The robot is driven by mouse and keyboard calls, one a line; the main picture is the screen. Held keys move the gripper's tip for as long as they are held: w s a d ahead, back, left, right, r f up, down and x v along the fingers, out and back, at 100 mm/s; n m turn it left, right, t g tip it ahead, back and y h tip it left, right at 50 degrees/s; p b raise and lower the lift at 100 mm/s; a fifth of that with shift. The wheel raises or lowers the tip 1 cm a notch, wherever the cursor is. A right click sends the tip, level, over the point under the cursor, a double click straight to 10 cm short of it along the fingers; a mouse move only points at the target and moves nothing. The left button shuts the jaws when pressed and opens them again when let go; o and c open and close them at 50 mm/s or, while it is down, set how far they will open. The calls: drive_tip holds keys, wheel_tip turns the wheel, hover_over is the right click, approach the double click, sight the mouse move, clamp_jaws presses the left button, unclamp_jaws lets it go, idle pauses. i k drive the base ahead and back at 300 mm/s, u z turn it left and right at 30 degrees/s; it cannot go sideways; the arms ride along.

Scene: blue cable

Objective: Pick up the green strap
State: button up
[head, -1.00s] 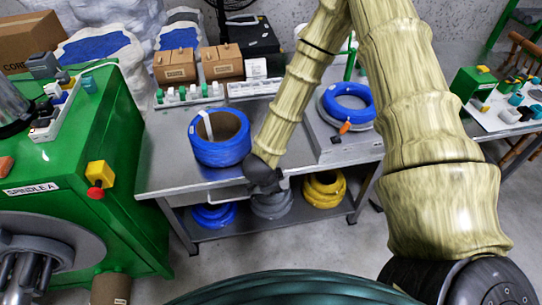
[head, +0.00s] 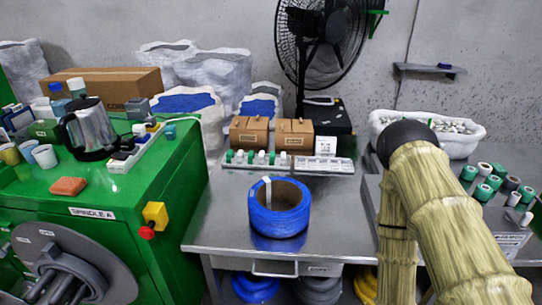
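I cannot make out a green strap for certain in the head view. A blue cable coil (head: 279,212) stands on the grey metal table (head: 225,222), with a pale strap (head: 267,192) over its left rim. Green rolls (head: 483,180) sit at the right, but I cannot tell that any is a strap. My arm's pale, bamboo-like links cross the right side, with a black joint at the top. My gripper is not in view.
A green machine (head: 150,215) with a grey kettle (head: 88,130) stands left. Behind the coil are a rack of bottles (head: 255,160), small brown boxes (head: 249,135) and a black fan (head: 322,40). A white tub (head: 445,135) is behind my arm. Bare table surrounds the coil.

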sight(229, 154)
drive_tip(key=z, duration=1.35)
drive_tip(key=i, duration=1)
drive_tip(key=u, duration=2.95)
